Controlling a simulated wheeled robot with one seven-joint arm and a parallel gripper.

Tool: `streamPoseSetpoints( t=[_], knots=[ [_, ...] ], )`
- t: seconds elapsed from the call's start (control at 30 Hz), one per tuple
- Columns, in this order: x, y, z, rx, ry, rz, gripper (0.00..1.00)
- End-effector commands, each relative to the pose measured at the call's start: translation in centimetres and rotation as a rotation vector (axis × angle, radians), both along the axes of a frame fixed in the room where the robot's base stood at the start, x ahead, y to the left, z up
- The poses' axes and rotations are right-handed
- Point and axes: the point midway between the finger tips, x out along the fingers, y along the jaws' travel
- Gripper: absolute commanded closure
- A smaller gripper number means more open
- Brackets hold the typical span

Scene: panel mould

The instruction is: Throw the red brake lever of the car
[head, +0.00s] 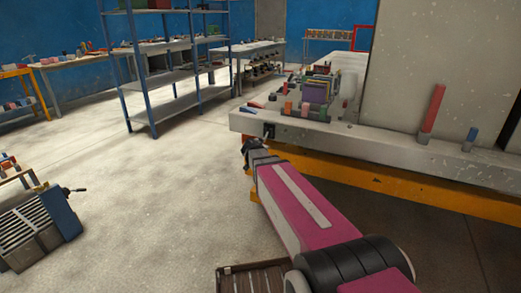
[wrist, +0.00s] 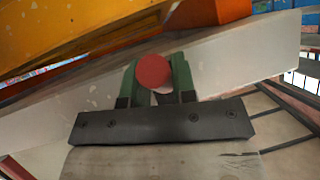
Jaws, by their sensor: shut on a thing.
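The car (head: 330,136) is a long pale grey slab on an orange frame (head: 345,174), at the right in the head view. In the wrist view its grey side (wrist: 245,48) and orange beam (wrist: 80,35) run slantwise. The red brake lever shows there as a round red end (wrist: 153,70) between my gripper's green fingers (wrist: 156,82). The fingers are shut on it, one on each side. The rest of the lever is hidden. In the head view my gripper (head: 252,150) is at the car's near left end, and the lever cannot be made out there.
A blue shelf rack (head: 175,103) stands behind. The floor to the left is open up to a grey ribbed machine (head: 35,232).

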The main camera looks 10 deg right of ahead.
Motion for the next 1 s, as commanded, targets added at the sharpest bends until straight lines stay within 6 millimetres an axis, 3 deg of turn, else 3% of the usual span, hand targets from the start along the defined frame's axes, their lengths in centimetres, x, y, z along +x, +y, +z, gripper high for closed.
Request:
streamPoseSetpoints(
  t=[0.1,0.13,0.2,0.67,1.0],
  knots=[
    [0.1,0.0,-0.1,-0.002,0.002,-0.001,1.0],
    [0.1,0.0,-0.1,-0.002,0.002,-0.001,0.72],
    [0.1,0.0,-0.1,-0.002,0.002,-0.001,0.49],
    [-0.6,0.3,0.3,-0.001,0.002,0.001,0.49],
    [-5.0,2.1,2.8,-0.001,0.0,0.002,0.49]
  ],
)
